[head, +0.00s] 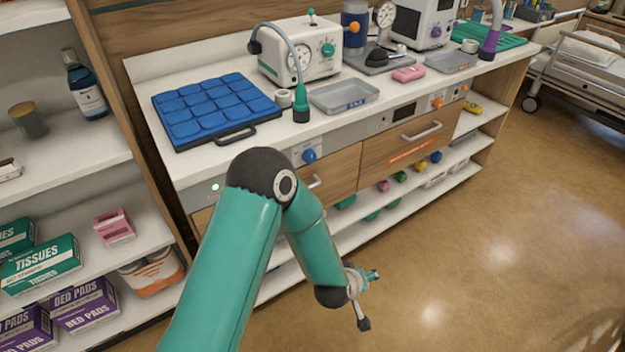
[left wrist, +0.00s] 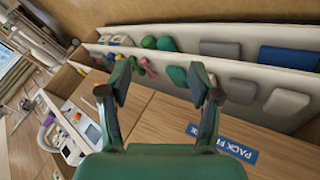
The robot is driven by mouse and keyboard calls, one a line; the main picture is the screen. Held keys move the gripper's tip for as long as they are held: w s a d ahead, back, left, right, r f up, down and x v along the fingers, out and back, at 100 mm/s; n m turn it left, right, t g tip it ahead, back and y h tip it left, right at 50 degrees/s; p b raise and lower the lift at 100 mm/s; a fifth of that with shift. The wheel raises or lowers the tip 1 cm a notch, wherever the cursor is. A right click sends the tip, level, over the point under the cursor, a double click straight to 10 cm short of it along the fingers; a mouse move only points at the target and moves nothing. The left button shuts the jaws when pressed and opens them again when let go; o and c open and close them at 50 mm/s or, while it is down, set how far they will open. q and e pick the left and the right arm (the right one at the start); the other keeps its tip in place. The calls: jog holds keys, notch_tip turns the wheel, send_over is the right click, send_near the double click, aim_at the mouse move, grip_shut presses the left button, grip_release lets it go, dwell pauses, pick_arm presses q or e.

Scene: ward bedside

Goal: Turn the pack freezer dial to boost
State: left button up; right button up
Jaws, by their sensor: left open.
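A blue dial (head: 309,155) sits on a pale panel in the counter's front edge, above a wooden drawer (head: 345,170) that my left arm partly covers. The markings around the dial are too small to read. My right gripper is out of view.
On the counter are a blue segmented pad (head: 205,105), a grey tray (head: 343,95) and a white device (head: 300,50) with a hose. Two orange knobs (head: 437,103) sit further right. Shelves (head: 100,215) with boxes stand at left. The floor (head: 480,240) at right is clear.

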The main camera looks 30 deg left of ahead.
aim_at(312, 159)
pick_arm(q)
jog(key=w+a+r+n+t+y+b, duration=0.1)
jog(key=w+a+n+t+y+b, duration=0.15)
jog(key=w, duration=0.25)
jog(key=w+a+r+n+t+y+b, duration=0.1)
jog(key=w+r+n+t+b, duration=0.1)
jog(key=w+n+b, duration=0.25)
jog(key=w+a+r+n+t+y+b, duration=0.1)
jog(key=w+a+r+n+y+b, duration=0.3)
jog(key=r+n+y+b, duration=0.5)
jog(key=s+a+r+n+g+y+b, duration=0.3)
jog(key=s+r+n+g+y+b, duration=0.25)
jog(key=n, duration=0.65)
jog(key=shift+h, duration=0.9)
jog(key=b+x, duration=0.3)
jog(key=x, duration=1.3)
jog(key=shift+a+f, duration=0.2)
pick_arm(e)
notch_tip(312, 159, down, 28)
pick_arm(q)
jog(key=shift+c, duration=0.2)
jog(key=c, duration=1.1)
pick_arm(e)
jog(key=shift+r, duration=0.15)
